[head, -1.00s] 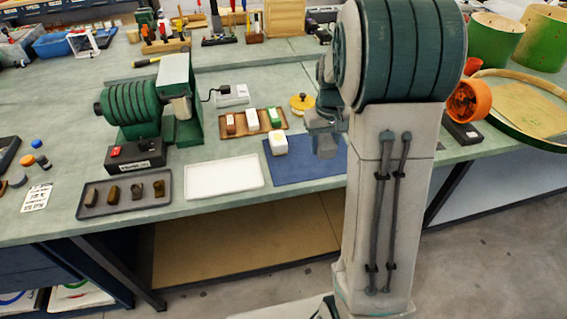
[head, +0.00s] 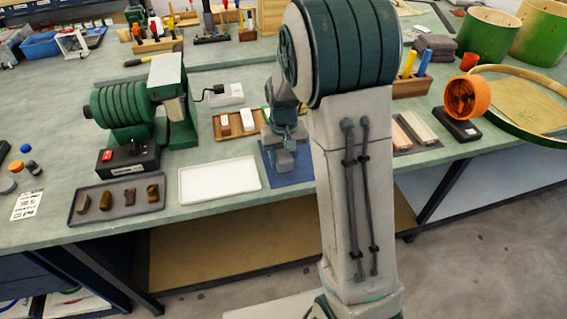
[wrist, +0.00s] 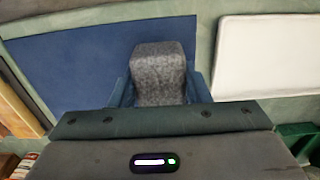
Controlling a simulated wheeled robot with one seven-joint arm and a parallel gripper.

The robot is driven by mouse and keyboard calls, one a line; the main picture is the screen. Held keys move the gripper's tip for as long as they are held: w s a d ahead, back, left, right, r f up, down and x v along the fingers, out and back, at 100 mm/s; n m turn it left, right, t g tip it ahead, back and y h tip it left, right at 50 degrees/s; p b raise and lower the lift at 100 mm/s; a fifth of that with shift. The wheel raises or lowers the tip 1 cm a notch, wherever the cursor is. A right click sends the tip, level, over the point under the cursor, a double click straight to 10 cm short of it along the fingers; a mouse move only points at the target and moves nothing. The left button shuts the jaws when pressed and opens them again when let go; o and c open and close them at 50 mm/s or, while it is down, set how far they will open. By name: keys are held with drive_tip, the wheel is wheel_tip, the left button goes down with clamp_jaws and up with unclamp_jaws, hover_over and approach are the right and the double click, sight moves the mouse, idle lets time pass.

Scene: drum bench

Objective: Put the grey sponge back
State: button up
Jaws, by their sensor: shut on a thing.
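My gripper (head: 284,158) is over the blue mat (head: 304,178) near the front of the bench. In the wrist view its two fingers are shut on the grey sponge (wrist: 159,75), a speckled grey block, with the blue mat (wrist: 70,65) behind it. In the head view my wrist hides most of the held sponge. I cannot tell whether it touches the mat.
A white tray (head: 220,180) lies left of the mat; a dark tray (head: 117,197) with several small blocks is farther left. A wooden tray (head: 216,134) with blocks lies behind, partly hidden by my arm. A green machine (head: 172,100) stands back left. An orange ring (head: 466,97) stands right.

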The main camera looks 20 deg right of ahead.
sight(284, 165)
drive_tip(key=shift+f, duration=1.6)
drive_tip(key=shift+f, duration=0.2)
drive_tip(key=o, duration=1)
drive_tip(key=shift+r, duration=0.1)
